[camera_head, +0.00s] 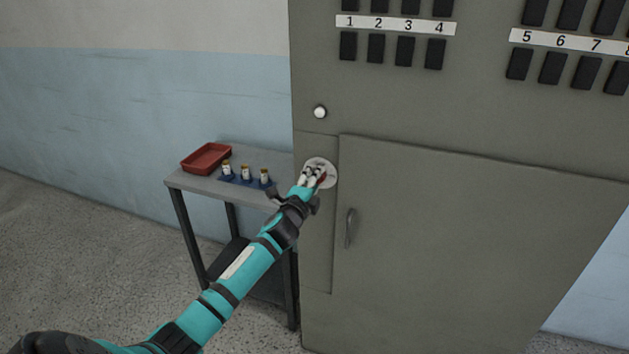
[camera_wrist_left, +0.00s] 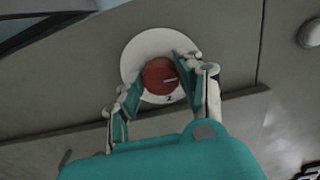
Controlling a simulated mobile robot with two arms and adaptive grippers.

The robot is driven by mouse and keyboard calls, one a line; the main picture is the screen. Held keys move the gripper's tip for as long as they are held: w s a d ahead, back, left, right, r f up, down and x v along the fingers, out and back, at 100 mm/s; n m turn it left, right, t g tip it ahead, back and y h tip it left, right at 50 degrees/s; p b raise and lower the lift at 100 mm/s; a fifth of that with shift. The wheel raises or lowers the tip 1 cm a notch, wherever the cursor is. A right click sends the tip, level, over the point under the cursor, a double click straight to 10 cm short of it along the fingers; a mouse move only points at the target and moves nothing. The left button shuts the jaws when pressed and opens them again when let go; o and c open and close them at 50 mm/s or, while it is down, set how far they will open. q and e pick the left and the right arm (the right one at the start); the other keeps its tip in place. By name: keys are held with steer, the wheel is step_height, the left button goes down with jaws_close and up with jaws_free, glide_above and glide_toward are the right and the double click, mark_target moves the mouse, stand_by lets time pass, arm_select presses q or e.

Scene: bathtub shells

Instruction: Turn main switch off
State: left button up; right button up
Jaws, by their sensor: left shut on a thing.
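The main switch is a red round knob on a white disc (camera_head: 331,169), set on the front of the grey cabinet, left of its door. In the left wrist view the red knob (camera_wrist_left: 160,76) shows a pale pointer line toward the right, on its white disc (camera_wrist_left: 146,45). My left gripper (camera_head: 317,172) is at the switch, and in the left wrist view its fingers (camera_wrist_left: 160,88) lie on either side of the knob, shut on it. In the head view the gripper hides most of the knob. My right gripper is not in view.
The grey cabinet (camera_head: 450,110) has numbered black switches above and a door handle (camera_head: 349,228). A small white round light (camera_head: 320,112) is above the switch. A side table (camera_head: 200,182) at left holds a red tray (camera_head: 206,158) and several small bottles (camera_head: 246,173).

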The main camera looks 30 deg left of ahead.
arm_select(q)
steer(key=shift+f, duration=0.1)
stand_by(0.3)
steer(key=o, duration=1.2)
steer(key=shift+c, duration=0.2)
steer(key=v, duration=1.2)
